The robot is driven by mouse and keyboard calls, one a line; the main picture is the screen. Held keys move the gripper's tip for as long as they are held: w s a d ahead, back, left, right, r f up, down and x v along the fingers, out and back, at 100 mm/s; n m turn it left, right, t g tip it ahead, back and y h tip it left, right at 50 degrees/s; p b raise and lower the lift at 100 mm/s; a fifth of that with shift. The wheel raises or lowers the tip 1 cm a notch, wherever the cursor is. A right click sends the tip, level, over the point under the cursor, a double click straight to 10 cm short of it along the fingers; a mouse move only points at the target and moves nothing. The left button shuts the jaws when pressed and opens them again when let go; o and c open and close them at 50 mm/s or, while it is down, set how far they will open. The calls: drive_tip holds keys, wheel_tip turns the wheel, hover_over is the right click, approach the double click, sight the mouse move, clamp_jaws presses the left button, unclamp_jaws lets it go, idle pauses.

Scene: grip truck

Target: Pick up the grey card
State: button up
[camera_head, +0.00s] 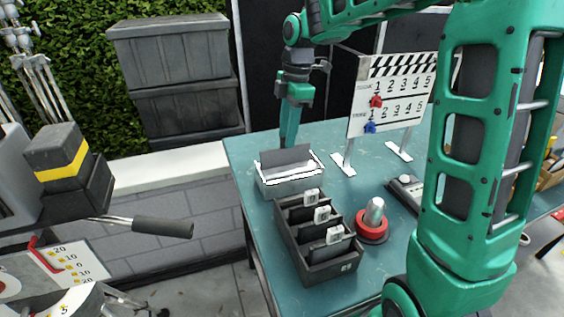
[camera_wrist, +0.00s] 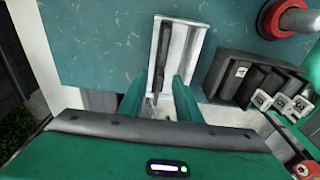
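The grey card (camera_head: 287,157) is a dark flat plate standing upright in a small white-rimmed grey tray (camera_head: 290,187) near the table's left side. In the wrist view the card (camera_wrist: 161,55) shows nearly edge-on inside the tray (camera_wrist: 188,50). My gripper (camera_head: 289,143) points down at the tray, at the card's far side in the head view. In the wrist view the fingers of my gripper (camera_wrist: 164,80) are apart, and the card's near end lies in line with the gap between them. Whether a finger touches the card I cannot tell.
A dark divided box (camera_head: 313,235) with several labelled items stands in front of the tray. A red-based knob (camera_head: 373,220) is to its right. A white numbered clapper board (camera_head: 388,95) stands behind on the teal table (camera_head: 245,165). Grey crates (camera_head: 175,75) are at the back left.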

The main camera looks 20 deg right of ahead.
sight(286, 158)
drive_tip(key=f, duration=0.5)
drive_tip(key=shift+a, duration=0.25)
clamp_jaws()
